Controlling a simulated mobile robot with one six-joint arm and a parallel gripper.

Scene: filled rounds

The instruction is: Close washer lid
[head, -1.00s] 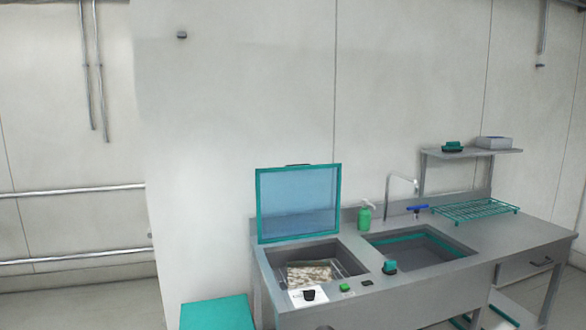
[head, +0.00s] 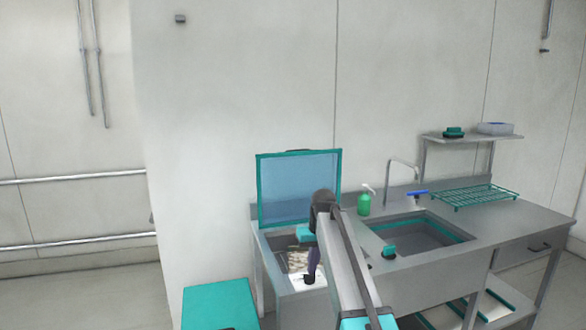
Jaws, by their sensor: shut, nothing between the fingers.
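The washer lid (head: 290,188) is a blue see-through panel in a teal frame. It stands open, nearly upright, at the back of the washer basin (head: 268,255). A patterned item (head: 297,261) lies inside the basin, partly hidden by my arm. My gripper (head: 312,275) is shut and empty. My arm hides the lid's lower right corner and the basin's right side.
A sink (head: 425,238) is set in the counter to the right, with a tap (head: 403,165), a green soap bottle (head: 364,203) and a teal rack (head: 473,197). A teal box top (head: 220,303) stands at the front left. The wall is close behind the lid.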

